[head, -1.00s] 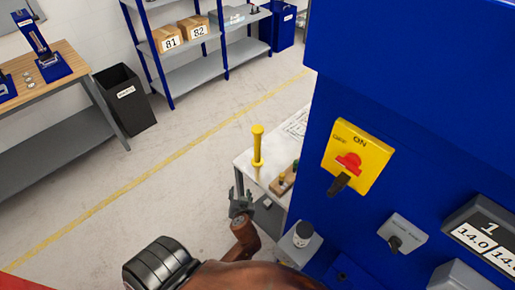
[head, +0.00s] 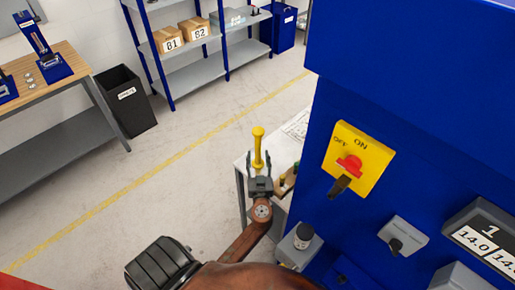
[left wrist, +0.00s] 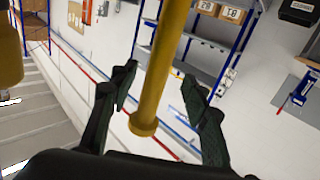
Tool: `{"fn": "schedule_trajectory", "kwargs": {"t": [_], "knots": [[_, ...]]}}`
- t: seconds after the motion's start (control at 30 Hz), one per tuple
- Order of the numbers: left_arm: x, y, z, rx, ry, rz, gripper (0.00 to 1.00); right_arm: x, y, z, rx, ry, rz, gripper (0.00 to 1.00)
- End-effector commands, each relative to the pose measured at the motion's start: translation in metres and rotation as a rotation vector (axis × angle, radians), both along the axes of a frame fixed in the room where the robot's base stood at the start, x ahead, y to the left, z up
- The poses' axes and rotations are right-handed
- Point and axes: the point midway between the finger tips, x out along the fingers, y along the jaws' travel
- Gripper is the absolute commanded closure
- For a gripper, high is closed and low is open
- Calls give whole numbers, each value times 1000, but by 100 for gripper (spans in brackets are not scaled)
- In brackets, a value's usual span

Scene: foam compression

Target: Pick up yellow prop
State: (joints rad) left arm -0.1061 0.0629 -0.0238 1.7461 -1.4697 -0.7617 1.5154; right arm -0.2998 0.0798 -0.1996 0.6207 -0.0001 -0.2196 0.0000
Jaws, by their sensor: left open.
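The yellow prop (head: 258,147) stands upright at the near left corner of the small white table (head: 290,138) in the head view. It is a slim rod with a wider knob at its top. My left gripper (head: 261,168) is open, with its fingers either side of the prop's lower part in the head view. In the left wrist view the prop (left wrist: 160,75) runs between the two open dark fingers (left wrist: 160,105), apart from both. My right gripper is not in view.
The blue machine (head: 420,80) with a yellow switch plate (head: 371,146) fills the right side, close to my arm. A wooden block (head: 289,178) with small pieces lies on the table beside the gripper. A small cylinder (head: 303,236) stands nearer.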

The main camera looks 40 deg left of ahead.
Motion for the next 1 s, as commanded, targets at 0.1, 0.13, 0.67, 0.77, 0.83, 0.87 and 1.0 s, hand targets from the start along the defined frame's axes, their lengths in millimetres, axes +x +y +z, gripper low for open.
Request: {"fn": "schedule_trajectory", "kwargs": {"t": [0.1,0.13,0.67,0.77,0.83,0.87,1.0], "knots": [[13,10,0,2,2,0,57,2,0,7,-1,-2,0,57],[16,13,-1,3,1,0,57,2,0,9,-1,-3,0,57],[37,32,-6,-1,2,0,60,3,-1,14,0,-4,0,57],[37,32,-6,-1,2,0,67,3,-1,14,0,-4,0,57],[37,32,-6,-1,2,1,72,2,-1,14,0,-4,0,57],[37,32,-6,-1,2,1,74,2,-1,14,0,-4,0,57],[37,32,-6,-1,2,1,83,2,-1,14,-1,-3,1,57]]}}
